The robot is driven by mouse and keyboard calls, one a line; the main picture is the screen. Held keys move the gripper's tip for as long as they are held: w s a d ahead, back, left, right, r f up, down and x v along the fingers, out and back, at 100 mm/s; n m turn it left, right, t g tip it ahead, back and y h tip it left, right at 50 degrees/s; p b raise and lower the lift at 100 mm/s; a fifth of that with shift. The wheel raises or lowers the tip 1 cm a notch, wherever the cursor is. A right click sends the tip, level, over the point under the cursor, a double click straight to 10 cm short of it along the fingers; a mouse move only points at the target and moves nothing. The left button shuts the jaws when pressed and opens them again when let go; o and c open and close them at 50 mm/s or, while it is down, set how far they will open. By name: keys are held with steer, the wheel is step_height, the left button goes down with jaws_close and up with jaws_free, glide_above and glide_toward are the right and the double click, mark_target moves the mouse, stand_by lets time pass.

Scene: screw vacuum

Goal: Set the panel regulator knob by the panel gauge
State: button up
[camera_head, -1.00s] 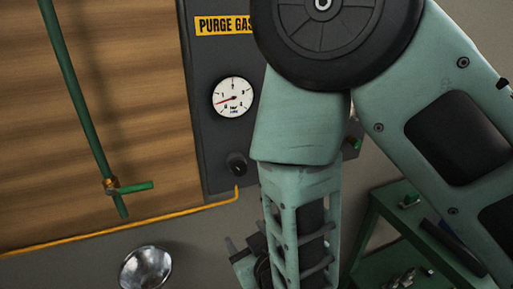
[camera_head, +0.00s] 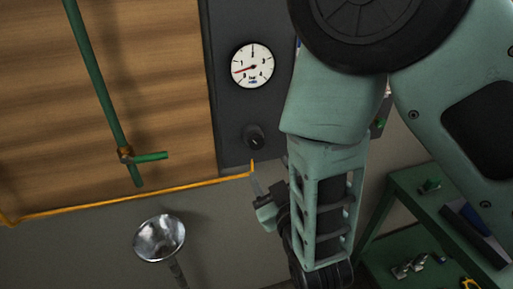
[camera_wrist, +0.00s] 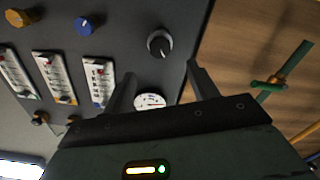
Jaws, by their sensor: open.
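The panel regulator knob (camera_head: 254,137) is small, round and black, low on the dark grey panel. It also shows in the wrist view (camera_wrist: 160,42), with a light mark on its face. The panel gauge (camera_head: 252,66) is a white dial above it, its red needle pointing left and slightly down. In the wrist view the gauge (camera_wrist: 150,101) is partly cut off by the gripper body. My gripper (camera_head: 259,190) is below the knob in the head view, apart from it. In the wrist view its open, empty fingers (camera_wrist: 163,82) point toward the panel, either side of the knob's line.
The wrist view shows a blue knob (camera_wrist: 85,25), an orange knob (camera_wrist: 22,17) and tube meters (camera_wrist: 98,82) on the panel. A green pipe with a valve handle (camera_head: 150,157), a yellow line (camera_head: 120,198), a metal lamp (camera_head: 159,238) and a green shelf (camera_head: 412,178) stand around.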

mark_target(257, 145)
steer(key=p+x, duration=0.4)
steer(key=x, duration=0.7)
steer(key=shift+w+a+p, duration=0.1)
steer(key=shift+w+p, duration=0.2)
steer(key=shift+p, duration=0.05)
steer(key=c, duration=1)
steer(key=shift+f+m+b, duration=0.1)
steer(key=shift+m+b, duration=0.3)
steer(key=shift+b, duration=0.3)
